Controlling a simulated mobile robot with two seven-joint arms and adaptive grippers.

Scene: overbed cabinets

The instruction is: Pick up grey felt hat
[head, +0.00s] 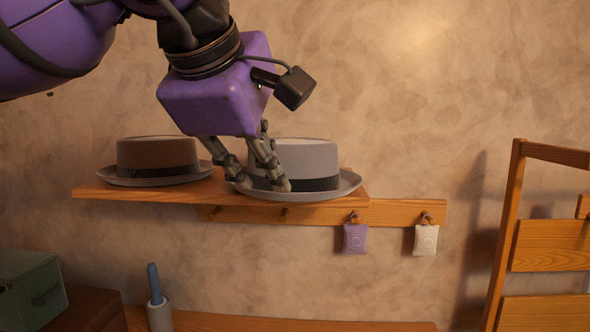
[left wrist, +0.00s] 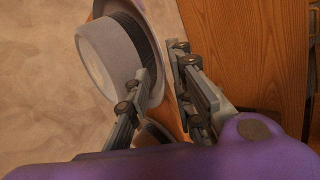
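The grey felt hat (head: 308,156) with a dark band sits upright at the right end of a wall shelf (head: 90,191), its brim reaching the shelf's edge. The hat also shows in the left wrist view (left wrist: 105,55), crown at left, brim at right. My left gripper (head: 262,184) comes down from above at the hat's front left. Its fingers are apart. In the left wrist view the gripper (left wrist: 160,62) has one finger over the hat and one over the wood, with part of the brim in the gap. Contact cannot be told. My right gripper is not in view.
A brown hat (head: 158,155) sits left on the same shelf, close to my gripper. Pegs below hold a purple pouch (head: 355,239) and a white pouch (head: 426,240). A wooden ladder-like frame (head: 508,230) stands at right. A green box (head: 30,288) is at lower left.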

